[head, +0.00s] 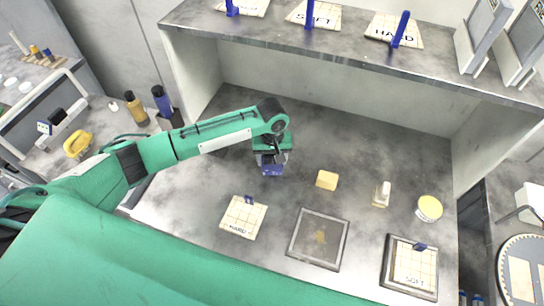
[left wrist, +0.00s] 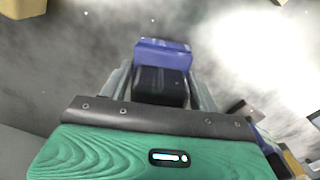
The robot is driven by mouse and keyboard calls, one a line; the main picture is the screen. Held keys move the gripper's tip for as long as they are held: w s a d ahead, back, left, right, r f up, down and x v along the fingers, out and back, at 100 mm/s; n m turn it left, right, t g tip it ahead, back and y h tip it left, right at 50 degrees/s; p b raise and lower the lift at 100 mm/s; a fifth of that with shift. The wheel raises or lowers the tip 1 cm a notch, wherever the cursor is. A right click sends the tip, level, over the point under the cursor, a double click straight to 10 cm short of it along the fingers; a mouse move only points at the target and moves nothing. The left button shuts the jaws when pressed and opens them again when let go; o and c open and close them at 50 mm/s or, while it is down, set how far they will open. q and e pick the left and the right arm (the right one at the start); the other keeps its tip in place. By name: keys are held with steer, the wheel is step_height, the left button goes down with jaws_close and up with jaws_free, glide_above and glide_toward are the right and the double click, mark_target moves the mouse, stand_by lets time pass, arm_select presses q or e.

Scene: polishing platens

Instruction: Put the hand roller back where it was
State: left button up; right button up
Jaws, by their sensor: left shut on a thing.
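My left gripper (head: 272,164) hangs over the back left part of the grey bench and is shut on a blue and black thing. In the left wrist view this thing (left wrist: 162,55) sits between the fingers, with a black block near the palm and a blue end beyond it. It looks like the hand roller, but its roller part cannot be made out. In the head view its blue end (head: 272,171) shows below the fingers. I cannot tell whether it touches the bench. My right gripper is not in view.
A HARD pad (head: 238,225), a dark framed plate (head: 318,262), and a SOFT pad (head: 413,263) in a tray lie along the front. A tan block (head: 327,180), small bottle (head: 382,193) and yellow-lidded jar (head: 429,208) stand right of the gripper. A shelf (head: 340,54) overhangs the back.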

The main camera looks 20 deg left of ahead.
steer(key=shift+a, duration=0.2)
arm_select(q)
steer(key=shift+f, duration=0.2)
steer(key=shift+s+f, duration=0.2)
steer(key=shift+f, duration=0.2)
steer(key=shift+c, duration=1.1)
steer(key=o, duration=0.7)
steer(key=shift+f, duration=0.1)
steer(key=shift+c, duration=0.2)
steer(key=o, duration=0.4)
steer(key=shift+o, duration=0.2)
steer(key=shift+w, duration=0.1)
steer(key=shift+r, duration=0.5)
step_height(320, 180, up, 11)
steer(key=shift+w+r+b, duration=0.1)
steer(key=shift+b, duration=1.05)
steer(key=shift+r, duration=0.65)
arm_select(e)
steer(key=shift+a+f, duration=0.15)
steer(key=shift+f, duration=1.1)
